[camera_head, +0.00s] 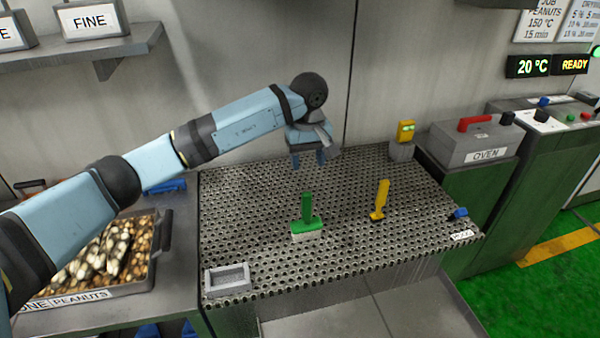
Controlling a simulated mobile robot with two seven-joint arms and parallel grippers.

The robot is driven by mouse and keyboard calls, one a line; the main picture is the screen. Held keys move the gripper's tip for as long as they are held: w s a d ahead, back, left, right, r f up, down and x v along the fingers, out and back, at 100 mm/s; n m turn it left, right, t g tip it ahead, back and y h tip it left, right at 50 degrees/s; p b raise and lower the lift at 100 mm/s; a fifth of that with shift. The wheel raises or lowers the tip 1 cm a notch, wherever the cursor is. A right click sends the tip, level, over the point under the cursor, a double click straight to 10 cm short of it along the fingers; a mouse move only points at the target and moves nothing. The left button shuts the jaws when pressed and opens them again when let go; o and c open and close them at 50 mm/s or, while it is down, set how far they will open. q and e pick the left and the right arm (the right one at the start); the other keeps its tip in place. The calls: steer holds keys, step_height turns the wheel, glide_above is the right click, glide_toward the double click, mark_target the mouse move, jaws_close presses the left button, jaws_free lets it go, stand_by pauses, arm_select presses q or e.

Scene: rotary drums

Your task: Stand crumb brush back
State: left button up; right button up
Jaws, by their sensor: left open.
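The crumb brush (306,213) is green with pale bristles. It stands upright on the perforated metal worktop (250,200), bristles down and handle up. My left gripper (309,159) points down above the back part of the worktop, behind the brush in the picture. Its two blue fingers are apart with nothing between them, and it does not touch the brush. My right gripper is out of view.
A yellow tool (380,200) stands to the brush's right. A small grey tray (228,280) sits at the worktop's front left. A peanut tray (110,255) lies under my left arm. The oven box (470,143) is at right. The worktop around the brush is clear.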

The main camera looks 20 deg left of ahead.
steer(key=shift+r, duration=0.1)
arm_select(q)
steer(key=s+d+f+n+g+h, duration=0.1)
steer(key=s+d+f+n+h, duration=0.2)
steer(key=s+d+n+h, duration=0.55)
steer(key=s+d+f+n+h, duration=0.4)
steer(key=s+d+n+h, duration=0.2)
steer(key=s+d+h, duration=0.35)
steer(key=s+a+f+n+t+y, duration=0.1)
steer(key=a+f+n+t+y, duration=0.35)
steer(key=n+t, duration=0.8)
steer(key=a+f+n+t+y, duration=0.3)
steer(key=a+f+n+t, duration=0.2)
steer(key=n, duration=1.5)
steer(key=s+a+f+n+g+y, duration=0.2)
steer(key=s+a+f+n+y, duration=0.1)
steer(key=s+f+n, duration=0.4)
steer(key=s+a+f+n+g+y, duration=0.3)
steer(key=s+a+f+n+y, duration=0.1)
steer(key=s+f+n, duration=0.3)
steer(key=shift+s+a+f+n, duration=0.2)
steer(key=shift+s+a+n, duration=0.4)
steer(key=shift+s+a, duration=0.2)
